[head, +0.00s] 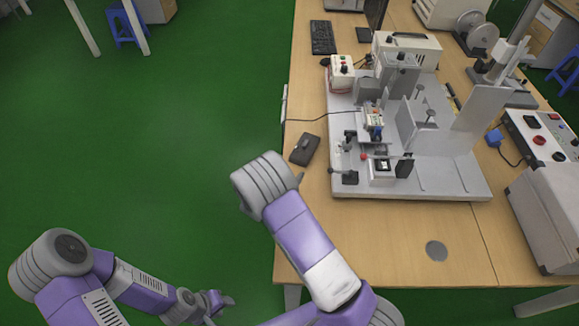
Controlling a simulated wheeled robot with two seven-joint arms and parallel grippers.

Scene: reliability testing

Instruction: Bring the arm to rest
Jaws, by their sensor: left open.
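My left arm comes in at the lower left, grey and purple. Its gripper (219,301) is small in the picture, low over the green floor and left of the table's near corner. It is open, and nothing shows between its fingers. My right arm rises from the bottom edge across the table's left near corner, and its grey joint is over the floor beside the table edge. The right gripper does not show.
The wooden table (390,235) carries a grey test machine (440,178), a black box (305,149), a keyboard (322,37) and a control box (545,140) at right. Blue stools (122,28) stand at the back. The green floor (150,140) at left is clear.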

